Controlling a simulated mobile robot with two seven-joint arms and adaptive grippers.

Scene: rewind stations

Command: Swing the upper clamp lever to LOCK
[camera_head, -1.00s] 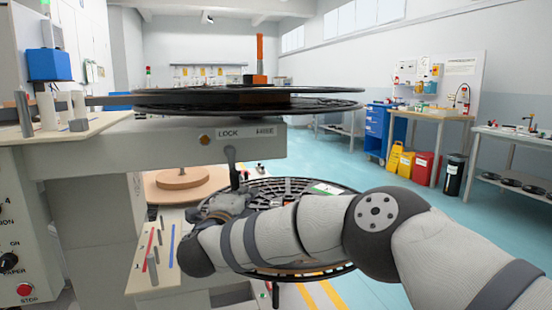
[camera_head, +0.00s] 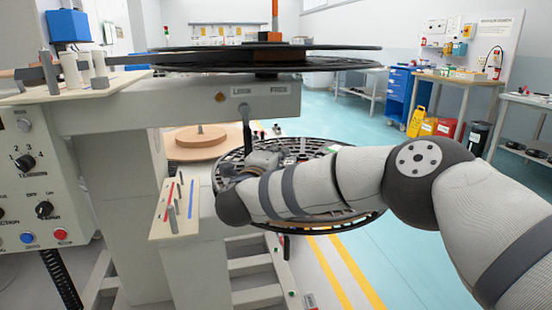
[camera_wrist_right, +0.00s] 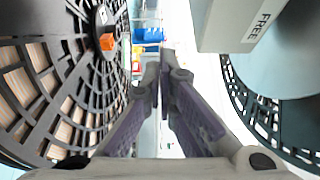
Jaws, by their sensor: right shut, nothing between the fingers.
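The upper clamp lever (camera_head: 246,127) is a dark rod hanging roughly straight down from the front of the pale beam (camera_head: 190,110), just below the upper black reel (camera_head: 200,62). My right gripper (camera_head: 262,158) is at the lever's lower end in the head view; I cannot tell whether they touch. In the right wrist view its fingers (camera_wrist_right: 164,62) are together with nothing between them. A FREE label (camera_wrist_right: 262,20) shows on the pale block at upper right there. I cannot make out the lever in the wrist view. My left gripper is out of view.
The lower black reel (camera_head: 350,218) lies behind and under my right arm. A small pale shelf (camera_head: 160,225) with red and blue strips stands left of the gripper. The control panel (camera_head: 20,190) is at far left. Open floor (camera_head: 400,270) lies to the right.

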